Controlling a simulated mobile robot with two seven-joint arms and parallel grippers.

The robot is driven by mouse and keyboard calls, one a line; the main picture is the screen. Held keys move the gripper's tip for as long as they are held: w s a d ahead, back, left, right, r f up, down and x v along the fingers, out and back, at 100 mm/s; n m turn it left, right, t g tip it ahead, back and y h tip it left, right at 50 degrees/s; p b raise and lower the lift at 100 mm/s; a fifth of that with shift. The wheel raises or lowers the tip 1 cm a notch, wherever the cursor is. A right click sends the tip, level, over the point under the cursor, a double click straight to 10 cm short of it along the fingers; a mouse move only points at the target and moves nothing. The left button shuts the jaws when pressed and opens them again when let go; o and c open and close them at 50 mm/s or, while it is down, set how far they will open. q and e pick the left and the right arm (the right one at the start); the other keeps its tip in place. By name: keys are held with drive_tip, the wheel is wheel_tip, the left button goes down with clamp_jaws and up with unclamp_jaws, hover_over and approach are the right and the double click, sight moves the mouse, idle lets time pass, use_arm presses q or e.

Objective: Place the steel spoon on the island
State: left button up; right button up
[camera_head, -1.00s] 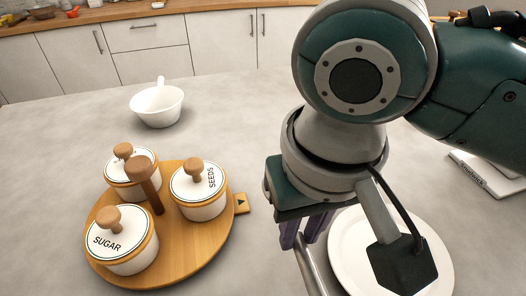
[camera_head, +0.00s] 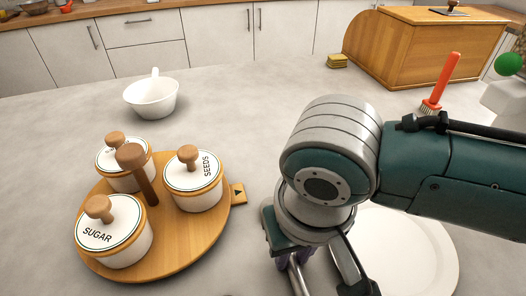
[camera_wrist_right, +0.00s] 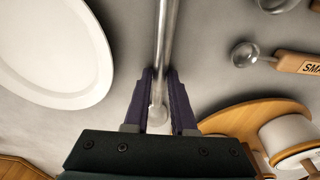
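My right gripper (camera_wrist_right: 161,82) is low over the pale grey countertop (camera_head: 235,110), left of the white plate. Its dark fingers press on both sides of a thin steel handle (camera_wrist_right: 169,30), which I take for the steel spoon. The rounded handle end lies between the fingers near the palm, and the rest runs out past the fingertips. In the head view the steel rod (camera_head: 298,278) shows below the gripper (camera_head: 287,262). The spoon's bowl is out of view. I cannot tell whether the spoon touches the counter. My left gripper is not in view.
A white plate (camera_head: 437,255) is beside the gripper. A wooden turntable (camera_head: 185,245) with lidded jars stands left. A white bowl (camera_head: 152,98) is behind it. A wooden bread box (camera_head: 420,50) and red brush (camera_head: 441,82) are at the back right. The middle counter is clear.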

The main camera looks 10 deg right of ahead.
sight(295, 270)
drive_tip(key=o, duration=0.4)
drive_tip(key=shift+o, duration=0.2)
wheel_tip(295, 270, up, 12)
drive_tip(key=s+p, duration=0.1)
drive_tip(key=p, duration=0.2)
drive_tip(key=s+a+n+y, duration=0.1)
drive_tip(key=s+a+y, duration=0.2)
drive_tip(key=s, duration=0.1)
drive_tip(key=s+d+t+h, duration=0.1)
drive_tip(key=s+d, duration=0.2)
drive_tip(key=d, duration=0.3)
drive_tip(key=s+d+f+t+h, duration=0.1)
drive_tip(key=s+d, duration=0.3)
drive_tip(key=d, duration=0.2)
drive_tip(key=shift+d+n+h, duration=0.2)
drive_tip(key=shift+n+h, duration=0.1)
drive_tip(key=shift+h, duration=0.1)
drive_tip(key=shift+s+f, duration=0.1)
